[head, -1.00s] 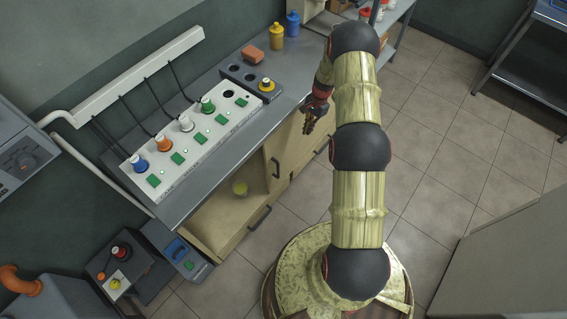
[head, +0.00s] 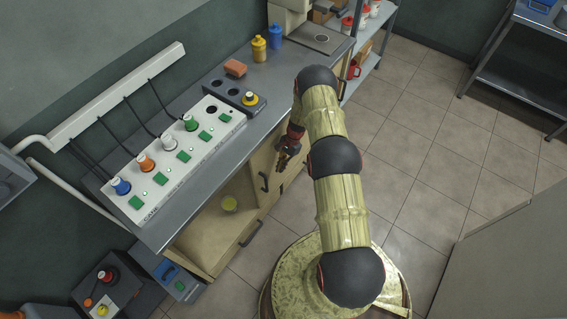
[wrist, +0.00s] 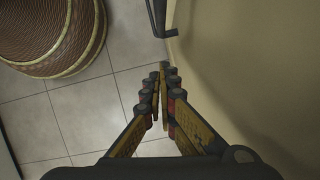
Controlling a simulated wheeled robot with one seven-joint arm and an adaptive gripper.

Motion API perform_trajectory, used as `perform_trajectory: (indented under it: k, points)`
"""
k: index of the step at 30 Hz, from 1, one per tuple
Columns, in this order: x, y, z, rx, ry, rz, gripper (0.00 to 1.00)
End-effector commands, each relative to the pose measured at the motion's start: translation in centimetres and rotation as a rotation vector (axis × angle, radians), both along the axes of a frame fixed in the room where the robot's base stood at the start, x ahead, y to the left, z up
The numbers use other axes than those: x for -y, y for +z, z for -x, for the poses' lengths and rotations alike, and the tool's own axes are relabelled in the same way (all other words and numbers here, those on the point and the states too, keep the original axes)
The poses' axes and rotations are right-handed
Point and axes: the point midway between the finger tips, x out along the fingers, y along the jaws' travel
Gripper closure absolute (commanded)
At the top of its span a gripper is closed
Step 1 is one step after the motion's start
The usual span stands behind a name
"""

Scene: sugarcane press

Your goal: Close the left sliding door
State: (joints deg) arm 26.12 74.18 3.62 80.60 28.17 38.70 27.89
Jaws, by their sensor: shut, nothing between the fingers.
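My gripper (head: 280,160) is shut and empty, close to this panel and a little right of the handle. In the wrist view my gripper (wrist: 160,72) points along a beige surface (wrist: 240,60), with a dark handle (wrist: 158,18) ahead of the fingertips, apart from them.
A lower dark handle (head: 252,233) sits on the cabinet front below the opening. A button panel (head: 172,150) lies on the counter. Shelves (head: 365,60) stand beyond the counter's far end. Tiled floor (head: 425,150) to the right is clear.

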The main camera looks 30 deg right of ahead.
Motion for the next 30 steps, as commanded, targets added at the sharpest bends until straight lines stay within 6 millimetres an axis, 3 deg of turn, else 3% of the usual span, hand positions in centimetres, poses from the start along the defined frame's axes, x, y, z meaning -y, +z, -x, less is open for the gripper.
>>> perform_trajectory:
  k: [5, 13, 30]
  points:
    - [-1.3, -3.4, 0.3, -0.001, -0.001, -0.001, 1.00]
    - [-4.5, -3.0, 0.9, 0.000, 0.001, 0.000, 1.00]
    - [-5.4, -3.0, 1.0, 0.000, 0.001, 0.000, 1.00]
